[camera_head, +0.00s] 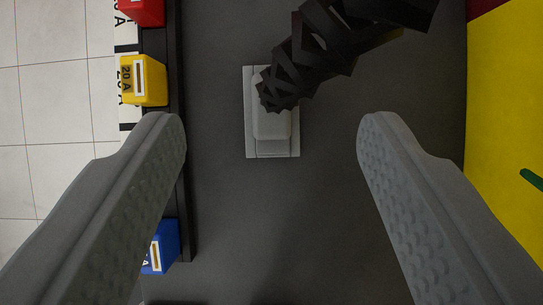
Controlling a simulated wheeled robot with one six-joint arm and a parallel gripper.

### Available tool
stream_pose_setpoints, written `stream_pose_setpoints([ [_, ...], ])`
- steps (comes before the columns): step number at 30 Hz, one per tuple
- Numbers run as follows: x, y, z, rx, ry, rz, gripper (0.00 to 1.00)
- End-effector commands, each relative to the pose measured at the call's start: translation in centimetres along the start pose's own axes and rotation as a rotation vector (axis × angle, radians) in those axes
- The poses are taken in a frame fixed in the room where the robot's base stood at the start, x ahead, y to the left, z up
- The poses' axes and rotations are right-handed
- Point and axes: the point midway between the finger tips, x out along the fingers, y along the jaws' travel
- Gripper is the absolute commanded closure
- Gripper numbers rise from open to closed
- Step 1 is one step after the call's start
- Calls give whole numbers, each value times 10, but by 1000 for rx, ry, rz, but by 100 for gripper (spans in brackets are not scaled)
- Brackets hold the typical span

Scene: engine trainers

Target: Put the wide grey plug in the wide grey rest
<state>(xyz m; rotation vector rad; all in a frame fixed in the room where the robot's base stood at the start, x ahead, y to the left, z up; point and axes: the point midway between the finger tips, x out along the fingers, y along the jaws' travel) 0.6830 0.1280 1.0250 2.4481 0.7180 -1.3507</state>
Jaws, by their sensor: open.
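My gripper (272,125) is open, with one grey padded finger at the left and one at the right, and nothing touches either finger. Between and a little beyond the fingertips is a light grey rounded block (270,122) on a flat grey rectangular plate (272,152). A black ribbed hose (318,42) comes from the top right and covers the block's upper part. I cannot tell whether the block and plate are the wide grey plug, its rest, or both together, nor whether the hose joins the block.
On the left, a black rail (186,215) carries a red fuse (143,10), a yellow fuse marked 20 A (150,80) and a blue fuse (165,246). A yellow panel (505,95) stands on the right. The dark surface (275,215) between the fingers is clear.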

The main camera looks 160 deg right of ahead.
Motion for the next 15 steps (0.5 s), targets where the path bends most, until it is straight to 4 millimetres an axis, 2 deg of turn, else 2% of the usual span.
stream_pose_setpoints([
  [5,-28,0,0,0,4,2,43],
  [15,-96,0,0,0,4,2,43],
])
